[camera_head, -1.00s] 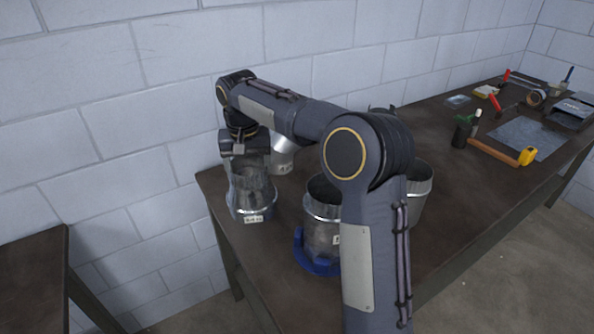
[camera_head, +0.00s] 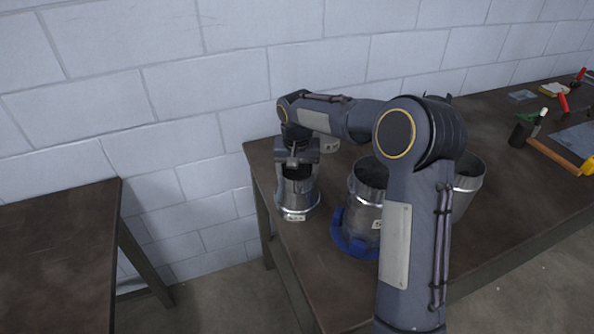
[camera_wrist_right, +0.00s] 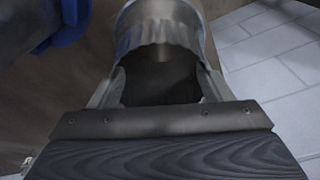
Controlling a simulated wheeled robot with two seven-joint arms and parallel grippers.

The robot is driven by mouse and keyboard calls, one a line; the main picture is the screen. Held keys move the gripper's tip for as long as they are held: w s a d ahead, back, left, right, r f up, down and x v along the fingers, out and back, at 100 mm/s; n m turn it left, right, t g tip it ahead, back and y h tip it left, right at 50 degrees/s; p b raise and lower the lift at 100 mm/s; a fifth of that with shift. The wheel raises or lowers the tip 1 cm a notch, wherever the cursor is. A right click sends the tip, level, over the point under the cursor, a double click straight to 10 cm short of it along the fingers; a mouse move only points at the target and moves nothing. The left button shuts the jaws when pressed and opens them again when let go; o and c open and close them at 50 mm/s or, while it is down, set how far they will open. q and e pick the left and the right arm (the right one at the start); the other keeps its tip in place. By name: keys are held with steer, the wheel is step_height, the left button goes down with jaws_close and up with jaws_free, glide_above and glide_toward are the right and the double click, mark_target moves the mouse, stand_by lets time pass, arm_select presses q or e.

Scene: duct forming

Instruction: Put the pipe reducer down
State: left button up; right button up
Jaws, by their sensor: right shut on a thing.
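The pipe reducer (camera_head: 298,192) is a shiny metal tube with a small white label near its base. It is upright at the left end of the workbench (camera_head: 440,255). My right gripper (camera_head: 296,166) is above it and shut on its upper rim. In the right wrist view the reducer (camera_wrist_right: 160,28) sits between the two fingers of my right gripper (camera_wrist_right: 160,88). I cannot tell whether its base touches the bench. My left gripper is not in view.
A metal duct piece (camera_head: 367,190) stands in a blue holder (camera_head: 350,243) right of the reducer. Another metal piece (camera_head: 467,185) is partly behind my arm. Tools, including a hammer (camera_head: 553,155), lie at the right. A separate table (camera_head: 55,250) stands left, its top bare.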

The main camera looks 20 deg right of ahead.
steer(key=o, duration=1.4)
steer(key=shift+f, duration=0.1)
step_height(320, 180, up, 12)
steer(key=s, duration=0.1)
steer(key=s+r+n+t+y, duration=0.1)
steer(key=s+r+y, duration=0.15)
steer(key=s, duration=0.75)
steer(key=s+a+f+n+t, duration=0.1)
steer(key=s+a+f, duration=0.1)
steer(key=s, duration=0.5)
steer(key=s+a+f+t+y, duration=0.1)
steer(key=s+a+f, duration=0.1)
steer(key=s, duration=0.6)
steer(key=s+a+f+n+t+y, duration=0.1)
steer(key=s+a+f, duration=0.1)
steer(key=s+f, duration=0.2)
steer(key=s, duration=0.3)
steer(key=shift+s+a+f+n, duration=0.15)
steer(key=shift+a+f+n, duration=0.15)
steer(key=shift+a+f, duration=0.1)
